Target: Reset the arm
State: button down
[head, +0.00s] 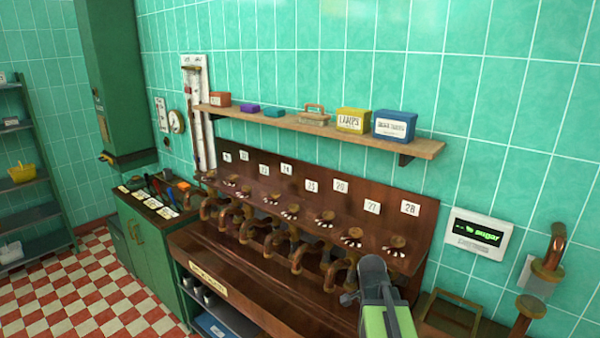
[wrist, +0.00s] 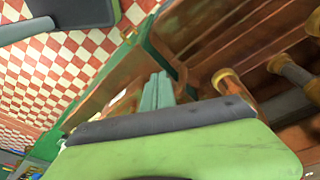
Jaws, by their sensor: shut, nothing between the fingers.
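My arm shows at the bottom of the head view, with a green link and a dark grey end. My gripper (head: 373,272) is at that end, in front of the right part of the brown wooden bench (head: 240,268) with its copper pipes. It is shut with nothing in it. Its fingertips are hard to make out in the head view. In the wrist view my green and dark grey arm parts fill much of the lower picture, with the bench and copper pipes (wrist: 228,82) close by on the right.
A shelf (head: 290,122) above the bench holds several small boxes and tins. A green cabinet (head: 150,235) stands left of the bench. A display (head: 477,236) reading "sugar" and a copper pipe (head: 550,255) are at right. The checked floor (head: 100,285) at left is clear.

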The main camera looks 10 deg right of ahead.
jog(key=a+f+n+y+b, duration=0.1)
jog(key=a+f+n+y, duration=0.1)
jog(key=a+n, duration=1.3)
jog(key=a, duration=0.4)
jog(key=shift+n, duration=0.4)
